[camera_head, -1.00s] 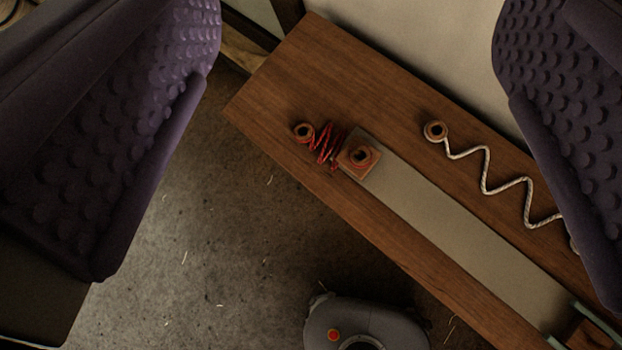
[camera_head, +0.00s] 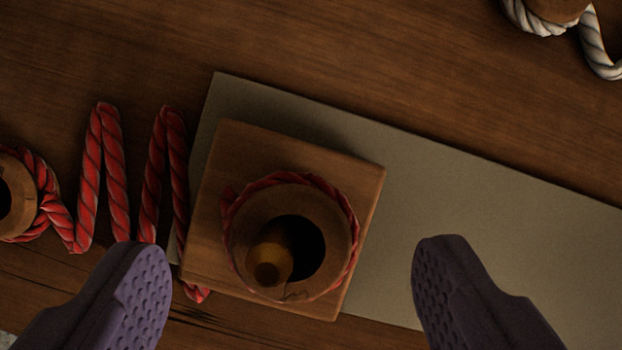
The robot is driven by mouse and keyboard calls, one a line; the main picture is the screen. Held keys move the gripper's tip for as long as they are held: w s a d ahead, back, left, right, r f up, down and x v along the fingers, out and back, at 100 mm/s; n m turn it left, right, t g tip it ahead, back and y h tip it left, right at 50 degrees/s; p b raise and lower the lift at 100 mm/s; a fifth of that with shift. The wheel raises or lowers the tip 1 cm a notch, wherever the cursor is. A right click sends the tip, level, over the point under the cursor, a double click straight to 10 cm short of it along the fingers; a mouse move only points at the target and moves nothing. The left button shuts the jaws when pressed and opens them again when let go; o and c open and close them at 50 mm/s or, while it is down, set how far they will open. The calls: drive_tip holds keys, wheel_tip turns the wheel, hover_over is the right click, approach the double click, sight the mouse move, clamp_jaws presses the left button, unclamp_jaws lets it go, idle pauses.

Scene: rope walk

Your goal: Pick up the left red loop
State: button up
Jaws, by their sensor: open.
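A red rope (camera_head: 105,170) zigzags on the wooden bench, with a round wooden eye at each end. One red loop, around its wooden eye (camera_head: 14,197), lies at the left edge of the picture and is partly cut off. The other red loop, around its eye (camera_head: 333,212), sits on a square wooden block (camera_head: 240,150), with a peg (camera_head: 270,265) standing in its hole. My gripper (camera_head: 290,257) is open and empty, its purple padded fingers apart on either side of this second loop in the picture. Contact with anything is not visible.
The block rests on the end of a flat grey strip (camera_head: 470,220) on the wooden bench (camera_head: 350,60). A white rope (camera_head: 597,45) with a wooden eye lies at the top right. Bare bench shows along the top.

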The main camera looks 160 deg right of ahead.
drive_tip(key=shift+x, duration=1.15)
drive_tip(key=shift+s+r, duration=0.1)
drive_tip(key=shift+r, duration=0.05)
drive_tip(key=shift+c, duration=0.2)
drive_tip(key=c, duration=0.9)
drive_tip(key=shift+o, duration=0.2)
wheel_tip(320, 180, up, 28)
drive_tip(key=p, duration=1.4)
drive_tip(key=shift+r, duration=0.1)
